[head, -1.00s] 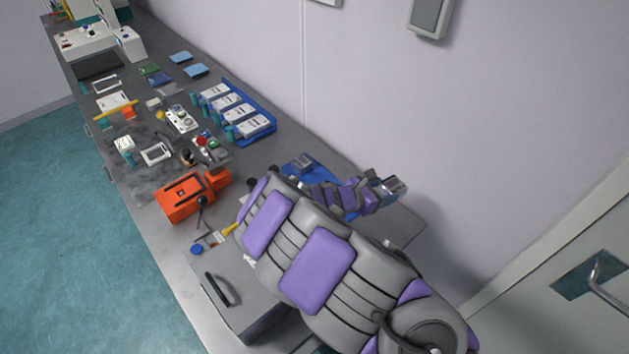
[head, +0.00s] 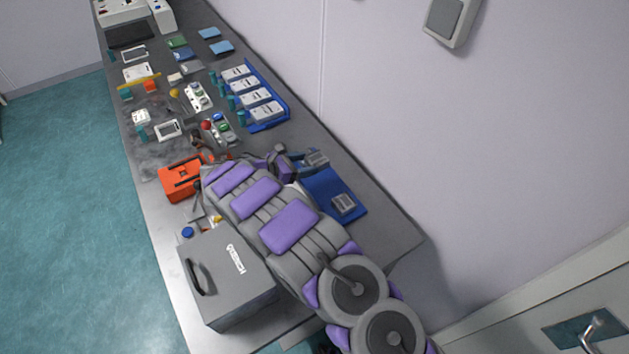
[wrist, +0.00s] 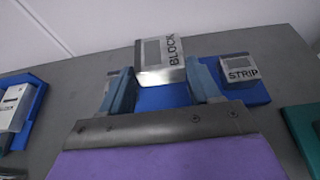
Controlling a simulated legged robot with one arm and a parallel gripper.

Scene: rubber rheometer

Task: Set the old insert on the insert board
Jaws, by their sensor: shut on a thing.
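My gripper (wrist: 160,78) is shut on a silver-grey insert marked BLOCK (wrist: 162,60), with one blue-grey finger on each side. The blue insert board (wrist: 256,96) shows behind and below it. A second insert marked STRIP (wrist: 239,70) sits on the board to the right. In the head view, the held insert (head: 317,158) is at the far end of the blue board (head: 327,185), and the STRIP insert (head: 343,203) lies near its other end. My gripper (head: 306,162) is partly hidden by my wrist. I cannot tell whether the held insert touches the board.
A blue rack (head: 272,125) with several white boxes stands farther along the bench by the wall. An orange case (head: 180,181) and a large grey case (head: 222,275) are on the left side. The bench (head: 385,232) is clear at the board's near end.

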